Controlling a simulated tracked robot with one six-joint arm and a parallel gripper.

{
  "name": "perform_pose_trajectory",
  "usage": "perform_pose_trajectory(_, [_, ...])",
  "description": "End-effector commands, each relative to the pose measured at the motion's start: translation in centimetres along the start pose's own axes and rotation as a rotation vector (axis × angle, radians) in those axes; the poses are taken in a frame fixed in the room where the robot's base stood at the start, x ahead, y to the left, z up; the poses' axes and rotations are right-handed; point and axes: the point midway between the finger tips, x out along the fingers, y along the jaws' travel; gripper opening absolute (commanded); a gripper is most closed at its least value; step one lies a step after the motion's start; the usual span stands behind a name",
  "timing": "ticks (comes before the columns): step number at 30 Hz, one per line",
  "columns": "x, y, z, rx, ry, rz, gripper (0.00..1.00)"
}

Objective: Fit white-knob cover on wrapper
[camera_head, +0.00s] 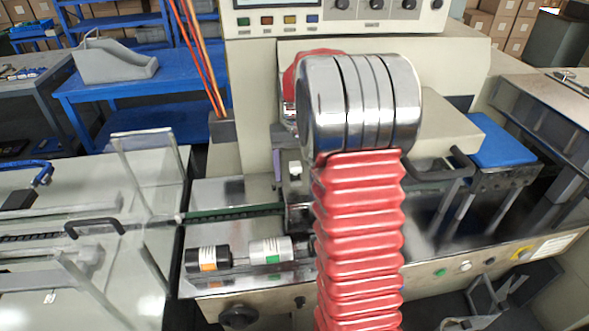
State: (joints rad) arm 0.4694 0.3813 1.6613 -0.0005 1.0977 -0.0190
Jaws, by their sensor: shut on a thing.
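My own arm, with red bellows and a shiny metal joint, rises through the middle of the head view and covers the centre of the wrapper. My gripper cannot be made out; it and whatever it holds appear hidden behind the arm. I cannot make out a cover with a white knob. The wrapper (255,120) is a large cream machine with a control panel (340,18) on top. A cream cover-like part (428,148) with a black handle (441,167) juts out right of my arm. Several dark and grey parts (298,215) show just left of the bellows.
Clear guards with a black handle (95,227) stand over the conveyor at left. Two cylinders, one black-ended (208,259) and one silver (270,250), lie on the machine's front ledge. A blue table (140,85) stands behind left, and a blue-topped stand (502,142) at right.

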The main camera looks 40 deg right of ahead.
Motion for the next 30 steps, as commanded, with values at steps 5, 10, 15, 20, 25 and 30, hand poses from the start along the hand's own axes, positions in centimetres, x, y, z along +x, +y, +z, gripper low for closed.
perform_pose_trajectory(5, [0.3,0.0,0.0,0.000,0.002,0.000,0.07])
perform_pose_trajectory(10, [0.6,0.0,0.0,0.000,0.001,0.000,0.07])
perform_pose_trajectory(15, [0.9,0.0,0.0,0.000,0.001,0.000,0.07])
perform_pose_trajectory(20, [1.3,0.0,0.0,0.000,0.001,0.000,0.07])
perform_pose_trajectory(25, [1.6,0.0,0.0,0.000,0.001,0.000,0.07])
perform_pose_trajectory(30, [2.0,0.0,0.0,0.000,0.000,0.000,0.07])
